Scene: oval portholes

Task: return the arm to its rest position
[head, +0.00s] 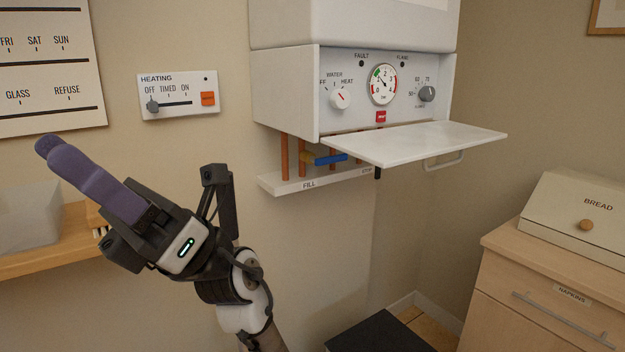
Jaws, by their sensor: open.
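My arm rises from the bottom of the head view, bent, with its wrist in front of the wall at the left. My gripper (54,152) points up and to the left, its purple fingers seen nearly side-on, one largely covering the other. It is open, and I see nothing held in it. It appears below the wall chart and to the left of the heating panel; its distance from the wall is hard to judge.
A white boiler (285,92) hangs on the wall, its front flap (415,143) folded out level. Pipes and a blue-handled valve (330,159) sit below. A heating panel (178,94), a shelf (60,252) with a translucent bin (28,215), and a cabinet (540,300) with a bread box (575,225) stand around.

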